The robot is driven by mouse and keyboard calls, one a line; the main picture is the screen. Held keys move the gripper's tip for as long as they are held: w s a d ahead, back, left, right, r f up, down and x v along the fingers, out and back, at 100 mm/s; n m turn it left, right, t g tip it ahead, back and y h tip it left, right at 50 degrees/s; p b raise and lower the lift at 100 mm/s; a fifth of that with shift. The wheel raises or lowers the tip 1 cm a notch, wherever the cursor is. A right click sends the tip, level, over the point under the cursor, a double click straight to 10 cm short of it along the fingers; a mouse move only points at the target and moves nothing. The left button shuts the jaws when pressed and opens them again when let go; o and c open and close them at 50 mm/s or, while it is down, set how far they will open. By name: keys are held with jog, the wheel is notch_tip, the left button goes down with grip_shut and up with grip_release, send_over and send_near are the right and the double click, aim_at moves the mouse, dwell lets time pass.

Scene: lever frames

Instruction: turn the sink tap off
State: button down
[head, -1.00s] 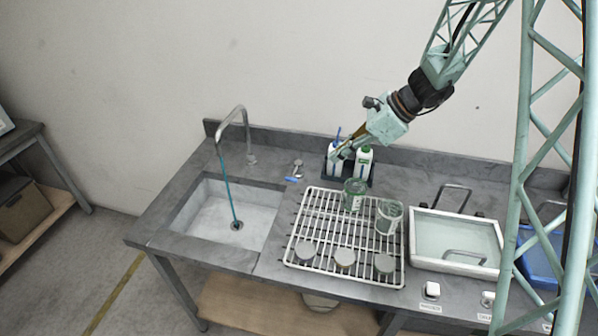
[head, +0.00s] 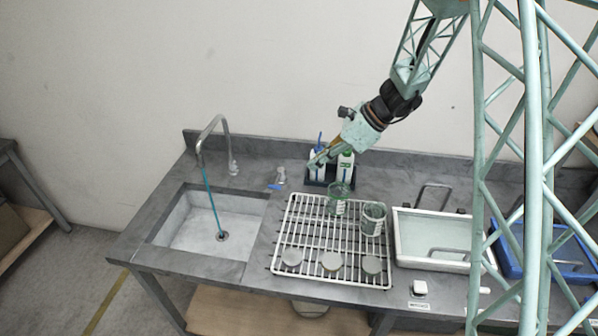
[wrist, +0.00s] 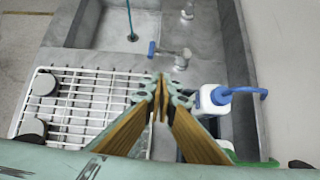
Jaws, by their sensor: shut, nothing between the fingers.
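The sink tap is a grey gooseneck spout (head: 222,128) at the back of the sink, with a blue-green stream running from it to the drain. The stream also shows in the wrist view (wrist: 130,18). To the right of the spout stands a small metal tap lever (head: 281,175) with a blue handle (head: 274,187). In the wrist view the lever (wrist: 178,57) and its blue end (wrist: 152,48) lie beyond my fingertips. My gripper (head: 313,163) is shut and empty, in front of the bottles in the head view, right of the lever and apart from it.
A white rack (head: 312,245) with beakers and round lids stands right of the sink (head: 185,235). A caddy holds a blue-topped bottle (wrist: 213,98) and a green-labelled bottle (head: 345,166), close to my gripper. A white-rimmed tray (head: 440,263) is further right.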

aim_at(278, 178)
jog(key=b+x, duration=0.1)
jog(key=x, duration=0.9)
jog(key=shift+a+f, duration=0.1)
jog(key=shift+w+a, duration=0.25)
jog(key=shift+a, duration=0.65)
jog(key=shift+w+a+f, duration=0.1)
jog(key=shift+w+a, duration=0.05)
jog(key=shift+a, duration=0.3)
jog(key=shift+w+a+f, duration=0.1)
jog(key=shift+a, duration=0.35)
jog(key=shift+f+b, duration=0.1)
jog(key=shift+b, duration=0.35)
jog(key=shift+a+m, duration=0.15)
jog(key=shift+m, duration=0.15)
